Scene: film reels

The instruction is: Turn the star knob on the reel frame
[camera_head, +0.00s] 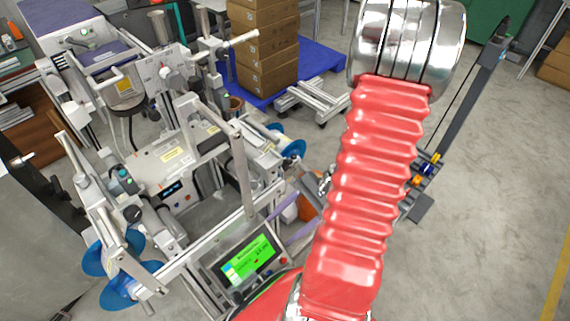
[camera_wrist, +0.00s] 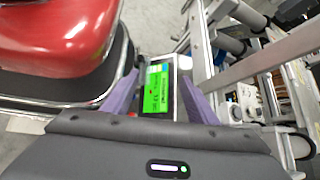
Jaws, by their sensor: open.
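The reel frame (camera_head: 160,160) is a grey metal machine with blue reels (camera_head: 98,260) at the lower left of the head view. A dark round knob (camera_head: 132,213) sits on its left side, but it is too small to tell whether it is the star knob. In the wrist view, part of the frame (camera_wrist: 220,75) lies at the right, with no clear star knob. My gripper (camera_wrist: 158,98) is open and empty, with its purple fingers apart. A green-lit control panel (camera_wrist: 158,88) shows between and beyond them. In the head view, my red arm hides most of the gripper.
The same panel (camera_head: 248,262) stands at the frame's front in the head view. Stacked cartons (camera_head: 264,45) stand on a blue pallet (camera_head: 325,62) behind. A dark upright post (camera_head: 465,90) stands right of my arm. The grey floor at right is mostly clear.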

